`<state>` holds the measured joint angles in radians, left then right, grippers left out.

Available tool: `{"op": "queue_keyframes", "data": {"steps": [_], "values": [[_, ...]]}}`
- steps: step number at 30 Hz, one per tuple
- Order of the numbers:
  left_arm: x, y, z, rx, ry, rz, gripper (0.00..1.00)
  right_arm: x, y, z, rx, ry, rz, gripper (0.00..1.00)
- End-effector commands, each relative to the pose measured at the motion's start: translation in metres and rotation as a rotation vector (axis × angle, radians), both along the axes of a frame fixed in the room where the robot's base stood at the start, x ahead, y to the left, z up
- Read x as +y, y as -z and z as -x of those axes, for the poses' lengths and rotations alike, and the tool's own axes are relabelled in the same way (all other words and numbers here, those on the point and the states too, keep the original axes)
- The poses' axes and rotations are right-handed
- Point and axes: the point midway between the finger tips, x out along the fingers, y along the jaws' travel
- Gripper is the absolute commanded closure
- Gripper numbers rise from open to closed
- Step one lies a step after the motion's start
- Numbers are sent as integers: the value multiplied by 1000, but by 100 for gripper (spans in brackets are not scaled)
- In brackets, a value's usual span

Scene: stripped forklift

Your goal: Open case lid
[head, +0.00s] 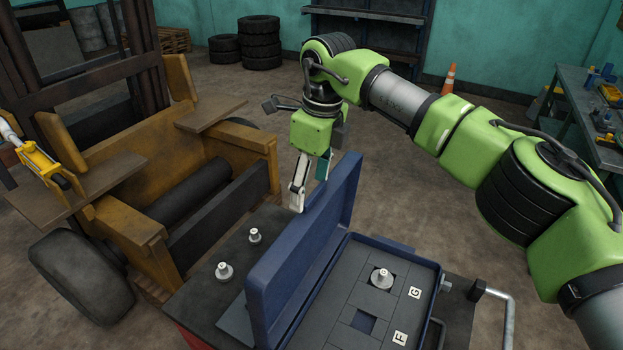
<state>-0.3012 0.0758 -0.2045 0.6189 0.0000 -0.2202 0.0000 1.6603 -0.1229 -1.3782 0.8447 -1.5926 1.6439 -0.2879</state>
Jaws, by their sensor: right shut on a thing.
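A blue case (425,268) sits on a dark bench top with its lid (307,240) standing raised, near upright, on the case's left side. Inside is a grey insert with a square opening, the labels F and G, and a silver knobbed metal piece (381,278). My right gripper (308,190) reaches down from above at the lid's far upper edge. It is shut on the lid, with one pale finger on the left face; the other finger's tip is partly hidden. My left gripper is not in view.
Two silver knobbed pieces (224,271) (254,236) stand on the bench top (203,295) left of the lid. The stripped forklift (165,190) is close on the left. A blue workbench (580,130) and a traffic cone (449,78) are behind right.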

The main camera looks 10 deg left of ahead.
Motion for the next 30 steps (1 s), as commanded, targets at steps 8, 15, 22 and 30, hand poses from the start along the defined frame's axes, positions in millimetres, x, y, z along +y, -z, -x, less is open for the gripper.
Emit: {"op": "queue_keyframes", "data": {"steps": [8,15,22,30], "values": [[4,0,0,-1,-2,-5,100,-1,8,4,16,-2,14,76],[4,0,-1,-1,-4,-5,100,-1,7,3,14,-2,10,21],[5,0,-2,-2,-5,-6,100,0,4,2,8,-1,7,21],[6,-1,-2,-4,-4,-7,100,-3,-21,1,3,1,6,21]]}}
